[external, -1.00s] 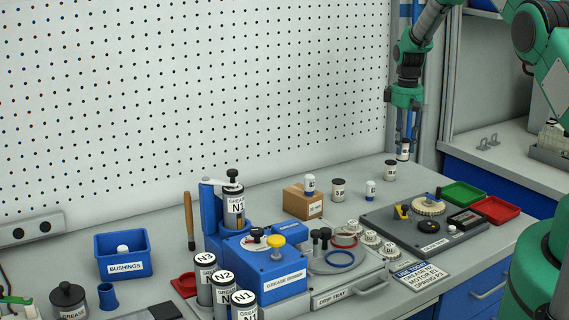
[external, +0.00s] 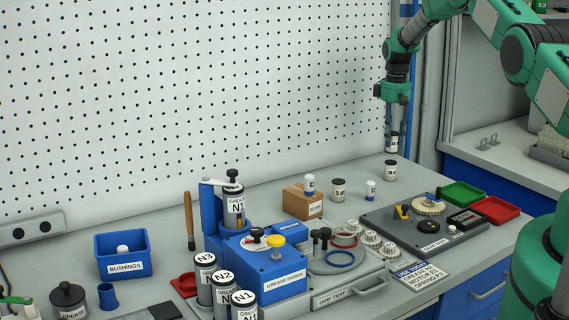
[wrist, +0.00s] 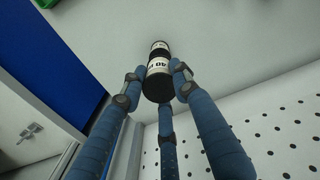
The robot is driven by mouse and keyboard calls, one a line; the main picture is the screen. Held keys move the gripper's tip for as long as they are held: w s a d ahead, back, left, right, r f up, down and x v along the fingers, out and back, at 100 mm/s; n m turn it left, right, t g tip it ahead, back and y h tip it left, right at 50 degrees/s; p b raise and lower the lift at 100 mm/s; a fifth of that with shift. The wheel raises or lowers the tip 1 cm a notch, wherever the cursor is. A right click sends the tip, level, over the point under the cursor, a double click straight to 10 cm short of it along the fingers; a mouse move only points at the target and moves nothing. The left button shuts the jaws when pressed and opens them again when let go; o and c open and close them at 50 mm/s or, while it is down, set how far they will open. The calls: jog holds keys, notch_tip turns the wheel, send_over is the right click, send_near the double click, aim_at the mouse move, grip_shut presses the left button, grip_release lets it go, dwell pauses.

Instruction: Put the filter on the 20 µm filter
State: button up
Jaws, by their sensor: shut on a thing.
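My gripper (external: 394,126) is shut on a small white-labelled filter (external: 393,143) with dark ends and holds it upright above the back of the bench. In the wrist view the three blue fingers (wrist: 158,82) close around this filter (wrist: 158,68), whose label seems to read 40. A dark-capped, white-labelled filter (external: 390,171) stands on the bench almost directly below, with a small gap between the two in the external view. A second labelled dark piece (wrist: 160,47) shows just beyond the held filter in the wrist view. The standing filter's label is too small to read.
A dark-capped 5 µm filter (external: 338,190), a small white one with a blue part (external: 371,189) and another on a cardboard box (external: 310,184) stand to the left. A grey fixture plate (external: 408,241) lies in front, beside green (external: 463,194) and red trays (external: 496,209).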

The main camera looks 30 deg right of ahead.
aim_at(397, 146)
jog(key=shift+f, duration=0.1)
jog(key=shift+f+p, duration=0.35)
jog(key=shift+f, duration=1.35)
jog(key=shift+f, duration=0.15)
jog(key=o, duration=1)
jog(key=shift+r, duration=0.2)
jog(key=shift+r+b, duration=0.8)
jog(key=shift+r, duration=5.2)
